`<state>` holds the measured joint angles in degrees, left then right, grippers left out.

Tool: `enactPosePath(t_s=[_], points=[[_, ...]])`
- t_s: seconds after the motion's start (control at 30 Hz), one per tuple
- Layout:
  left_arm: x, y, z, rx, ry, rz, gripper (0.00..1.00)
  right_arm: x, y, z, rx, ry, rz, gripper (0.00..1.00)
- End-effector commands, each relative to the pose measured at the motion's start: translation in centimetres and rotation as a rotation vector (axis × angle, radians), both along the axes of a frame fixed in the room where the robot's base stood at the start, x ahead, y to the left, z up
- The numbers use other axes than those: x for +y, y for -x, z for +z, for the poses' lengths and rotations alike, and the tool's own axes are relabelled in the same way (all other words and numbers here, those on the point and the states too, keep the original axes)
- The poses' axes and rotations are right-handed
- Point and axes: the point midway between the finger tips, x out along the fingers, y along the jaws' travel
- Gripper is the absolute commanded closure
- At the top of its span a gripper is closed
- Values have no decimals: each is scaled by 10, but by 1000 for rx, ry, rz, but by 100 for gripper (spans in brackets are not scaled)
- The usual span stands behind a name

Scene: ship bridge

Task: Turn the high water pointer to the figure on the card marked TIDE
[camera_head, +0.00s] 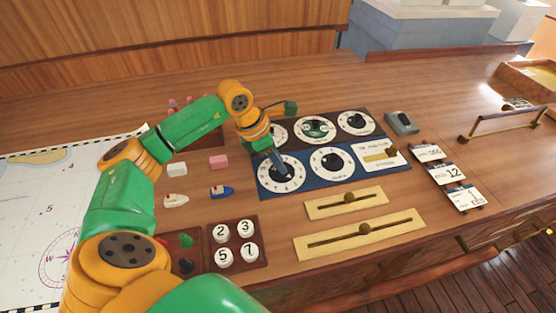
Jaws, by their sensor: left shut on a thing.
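My left gripper (278,160) reaches down from the upper left onto the lower-left white dial (265,184) of the blue panel. It is shut on that dial's dark pointer knob (285,172), which the fingers partly hide. The dial's caption is too small to read, so I cannot tell from it whether this is the high water pointer. Several small cards stand at the right; one reads 12 (454,173) and another seems to read 1 (467,196). I cannot make out which is marked TIDE. My right gripper is not in view.
Another blue-panel dial (331,163) sits to the right, with more dials behind. Brass sliders (346,202) lie in front. A brass rail (497,125) stands right.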

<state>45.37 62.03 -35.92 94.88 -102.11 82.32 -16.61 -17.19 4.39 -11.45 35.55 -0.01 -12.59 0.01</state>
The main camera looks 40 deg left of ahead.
Motion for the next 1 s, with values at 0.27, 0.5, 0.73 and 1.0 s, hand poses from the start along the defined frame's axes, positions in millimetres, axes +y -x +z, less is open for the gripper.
enactPosePath(t_s=[0.27,0.5,0.73,1.0], points=[[-1,1,-1,-3,-1,186,100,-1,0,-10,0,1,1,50],[-3,1,-1,-2,0,323,100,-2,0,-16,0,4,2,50],[-3,1,0,-2,0,396,100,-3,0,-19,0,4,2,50],[-3,1,1,-2,-1,419,100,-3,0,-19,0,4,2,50]])
